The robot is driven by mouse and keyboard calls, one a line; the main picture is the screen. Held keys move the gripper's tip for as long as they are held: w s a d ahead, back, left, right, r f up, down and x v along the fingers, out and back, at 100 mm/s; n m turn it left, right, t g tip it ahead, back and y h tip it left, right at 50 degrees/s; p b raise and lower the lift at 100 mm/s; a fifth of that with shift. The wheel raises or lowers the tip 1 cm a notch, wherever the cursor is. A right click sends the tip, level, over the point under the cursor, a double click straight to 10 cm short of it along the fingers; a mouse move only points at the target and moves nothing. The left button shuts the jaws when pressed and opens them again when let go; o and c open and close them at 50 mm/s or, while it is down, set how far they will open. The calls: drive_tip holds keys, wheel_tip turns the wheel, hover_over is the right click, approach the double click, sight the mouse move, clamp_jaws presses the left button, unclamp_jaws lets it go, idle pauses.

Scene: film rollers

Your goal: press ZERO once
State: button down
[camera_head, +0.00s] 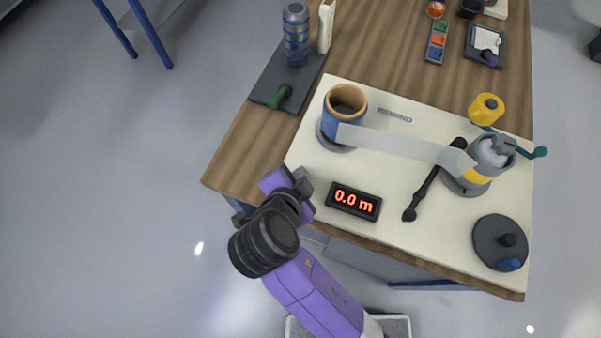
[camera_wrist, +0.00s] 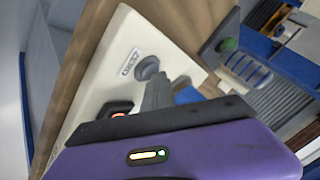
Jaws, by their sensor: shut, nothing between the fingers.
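The ZERO label (camera_wrist: 130,62) is printed on the cream board in the wrist view. A round grey button (camera_wrist: 148,68) sits beside it. My gripper (camera_wrist: 157,82) is shut and empty, its tip very close to the button in that view; I cannot tell whether they touch. In the head view my gripper (camera_head: 301,180) is over the board's front left corner, and the label and button are hidden there. The display (camera_head: 354,201) reads 0.0 m, right of my gripper.
The cream board (camera_head: 395,175) carries a blue roller (camera_head: 345,122), a film strip (camera_head: 395,141) running to a grey and yellow roller (camera_head: 487,165), a black lever (camera_head: 431,184) and a dark disc (camera_head: 500,243). A grey slab with a striped cylinder (camera_head: 295,35) stands behind, at left.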

drive_tip(key=shift+r+p, duration=0.7)
drive_tip(key=shift+r, duration=0.15)
drive_tip(key=shift+r, duration=0.15)
wheel_tip(320, 180, up, 5)
drive_tip(key=p, duration=0.4)
idle(0.8)
